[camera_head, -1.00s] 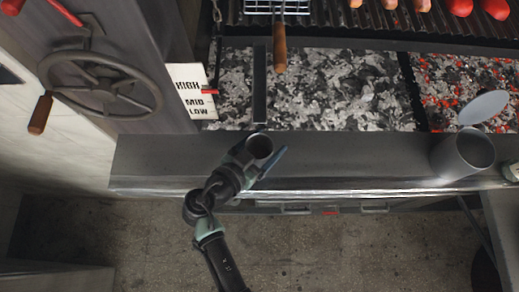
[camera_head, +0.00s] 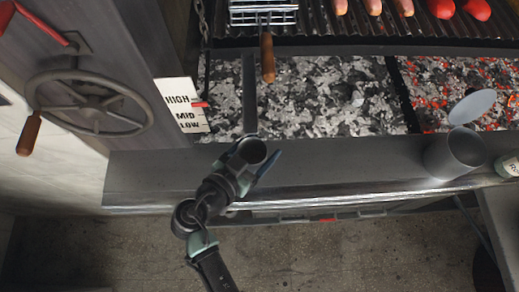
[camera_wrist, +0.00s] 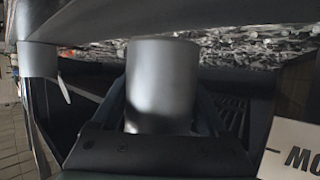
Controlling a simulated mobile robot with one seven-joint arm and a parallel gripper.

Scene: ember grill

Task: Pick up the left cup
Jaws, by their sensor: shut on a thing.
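The left cup (camera_head: 252,151) is a small grey cylinder with its dark open mouth facing up in the head view. It is over the grey ledge in front of the coals. My gripper (camera_head: 253,165) is shut on it, with fingers on both sides. In the wrist view the cup (camera_wrist: 162,85) fills the middle, between the two fingers (camera_wrist: 162,112). I cannot tell whether its base touches the ledge. A second, larger-looking grey cup (camera_head: 455,155) stands at the right of the ledge; it also shows in the wrist view (camera_wrist: 38,60).
A pale oval disc (camera_head: 473,107) shows beside the right cup, and a bottle (camera_head: 507,165) lies at the far right. Behind are the coal bed (camera_head: 310,95) and grill grate. A handwheel (camera_head: 90,102) and level sign (camera_head: 183,105) are at left.

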